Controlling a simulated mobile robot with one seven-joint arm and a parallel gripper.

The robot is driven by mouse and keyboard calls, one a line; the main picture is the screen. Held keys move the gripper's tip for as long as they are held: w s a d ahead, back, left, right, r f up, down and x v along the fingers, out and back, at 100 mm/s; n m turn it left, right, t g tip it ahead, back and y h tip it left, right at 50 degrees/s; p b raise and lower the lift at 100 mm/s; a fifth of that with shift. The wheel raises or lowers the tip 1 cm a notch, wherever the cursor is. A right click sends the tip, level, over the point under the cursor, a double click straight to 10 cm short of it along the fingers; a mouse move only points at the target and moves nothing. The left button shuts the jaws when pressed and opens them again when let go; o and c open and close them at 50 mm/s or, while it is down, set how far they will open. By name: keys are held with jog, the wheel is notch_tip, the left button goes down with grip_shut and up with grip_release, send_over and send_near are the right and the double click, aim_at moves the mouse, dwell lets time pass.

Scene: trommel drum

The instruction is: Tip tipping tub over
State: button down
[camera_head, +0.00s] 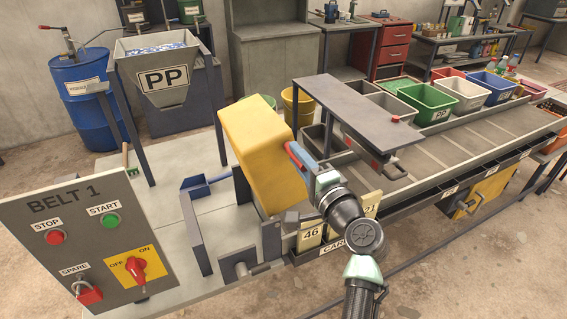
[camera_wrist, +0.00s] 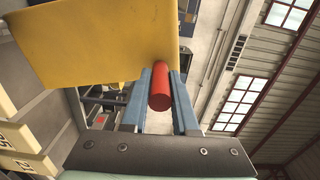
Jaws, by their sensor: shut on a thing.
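The yellow tipping tub (camera_head: 258,152) stands tilted in its dark frame at the near end of the belt. Its inside is hidden in the head view. In the wrist view the yellow tub wall (camera_wrist: 95,40) fills the upper left. My gripper (camera_head: 295,156) is at the tub's right side. In the wrist view my gripper's blue fingers (camera_wrist: 160,95) are shut on a red cylindrical handle (camera_wrist: 160,88), which lies close against the yellow wall.
A grey control panel (camera_head: 88,240) stands at the front left. A grey canopy (camera_head: 350,108) covers part of the belt (camera_head: 440,150) to the right of the tub. A PP hopper (camera_head: 163,80) stands behind left. Number cards (camera_head: 310,236) sit below the tub.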

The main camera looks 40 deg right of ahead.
jog(key=s+d+f+m+b, duration=0.4)
jog(key=d+f+m+b, duration=0.4)
jog(key=d, duration=0.6)
notch_tip(320, 180, down, 2)
jog(key=shift+s+d+f+m, duration=0.15)
jog(key=shift+d+m, duration=0.2)
jog(key=shift+m, duration=0.55)
jog(key=shift+f, duration=0.1)
jog(key=c, duration=0.7)
grip_release()
jog(key=shift+f, duration=0.1)
jog(key=v, duration=1.3)
jog(key=shift+b, duration=0.4)
